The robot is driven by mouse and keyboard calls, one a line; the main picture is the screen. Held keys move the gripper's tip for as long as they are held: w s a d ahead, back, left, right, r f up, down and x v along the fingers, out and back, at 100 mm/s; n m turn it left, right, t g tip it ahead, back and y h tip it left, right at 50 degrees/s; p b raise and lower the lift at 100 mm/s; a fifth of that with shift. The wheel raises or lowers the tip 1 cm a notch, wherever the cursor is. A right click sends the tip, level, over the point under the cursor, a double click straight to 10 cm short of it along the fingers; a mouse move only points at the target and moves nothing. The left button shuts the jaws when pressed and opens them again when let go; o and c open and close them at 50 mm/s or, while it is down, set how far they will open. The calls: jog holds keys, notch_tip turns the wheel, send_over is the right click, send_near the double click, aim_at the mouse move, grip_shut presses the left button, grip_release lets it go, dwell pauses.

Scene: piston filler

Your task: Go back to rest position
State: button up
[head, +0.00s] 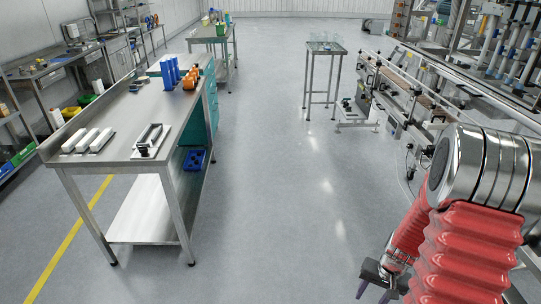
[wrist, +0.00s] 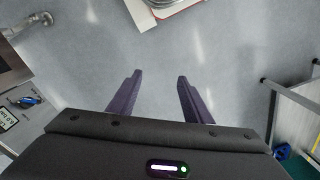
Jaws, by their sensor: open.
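My gripper (head: 375,291) hangs at the lower right of the head view, low over the grey floor, at the end of my red-sleeved arm. In the wrist view its two dark purple fingers (wrist: 157,92) are spread apart with bare floor between them. It is open and holds nothing. The fingertips are partly cut off by the lower edge of the head view.
A steel workbench (head: 140,173) with white blocks, blue cylinders and orange parts stands at left. A small steel table (head: 325,50) with glassware stands at the back. The filling machine and conveyor (head: 400,85) line the right. The aisle floor (head: 270,180) is clear.

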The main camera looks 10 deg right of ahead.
jog(key=s+a+r+n+t, duration=0.1)
jog(key=s+a+r+n, duration=0.1)
jog(key=a+r, duration=0.5)
jog(key=s+a+r+n+t, duration=0.2)
jog(key=a+r, duration=0.5)
jog(key=r, duration=0.9)
jog(key=s+a+r+n+t, duration=0.2)
jog(key=a+r, duration=0.5)
jog(key=r, duration=0.5)
jog(key=shift+s+n+h, duration=0.4)
jog(key=shift+s, duration=0.5)
jog(key=shift+f, duration=0.1)
jog(key=shift+c, duration=0.4)
